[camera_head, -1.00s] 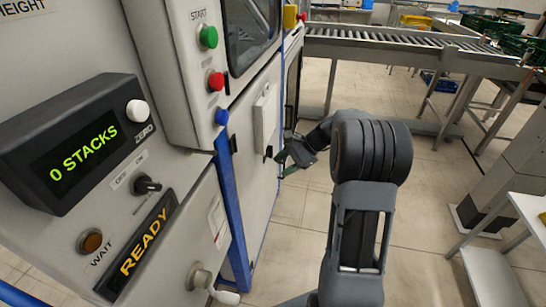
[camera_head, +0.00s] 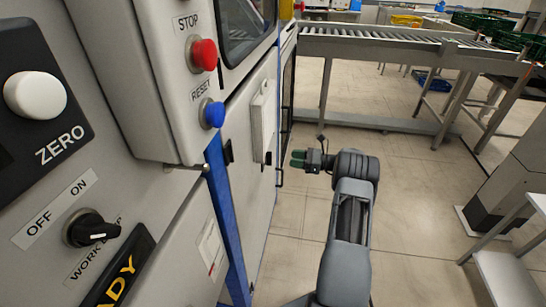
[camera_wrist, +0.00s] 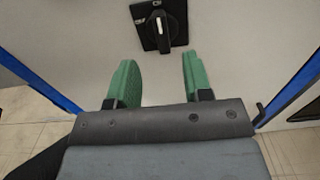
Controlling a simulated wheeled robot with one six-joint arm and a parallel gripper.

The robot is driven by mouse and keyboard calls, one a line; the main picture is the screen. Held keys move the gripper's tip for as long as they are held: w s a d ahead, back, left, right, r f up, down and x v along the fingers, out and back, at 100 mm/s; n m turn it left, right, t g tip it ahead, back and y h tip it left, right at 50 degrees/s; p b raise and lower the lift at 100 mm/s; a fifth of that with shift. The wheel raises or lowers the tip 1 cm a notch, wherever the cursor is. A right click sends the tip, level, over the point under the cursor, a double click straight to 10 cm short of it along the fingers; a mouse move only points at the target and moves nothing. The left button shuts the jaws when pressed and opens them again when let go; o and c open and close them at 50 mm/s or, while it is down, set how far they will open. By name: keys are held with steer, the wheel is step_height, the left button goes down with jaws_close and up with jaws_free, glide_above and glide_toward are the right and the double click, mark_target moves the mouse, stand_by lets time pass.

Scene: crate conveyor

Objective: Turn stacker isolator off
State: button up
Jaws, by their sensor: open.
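In the wrist view a black rotary isolator switch (camera_wrist: 160,27) sits on a pale cabinet panel at the top of the picture. A small dark fitting (camera_head: 268,158) there may be the isolator, seen edge-on; I cannot tell for sure.
The near panel carries a red STOP button (camera_head: 203,55), a blue RESET button (camera_head: 213,114) and an OFF/ON knob (camera_head: 92,231). A roller conveyor (camera_head: 400,42) runs behind. A white table (camera_head: 510,270) stands at right. The floor (camera_head: 410,180) around my arm is clear.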

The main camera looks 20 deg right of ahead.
mark_target(269, 159)
steer(key=x, duration=0.9)
steer(key=shift+d, duration=0.1)
steer(key=shift+b, duration=0.3)
jaws_close()
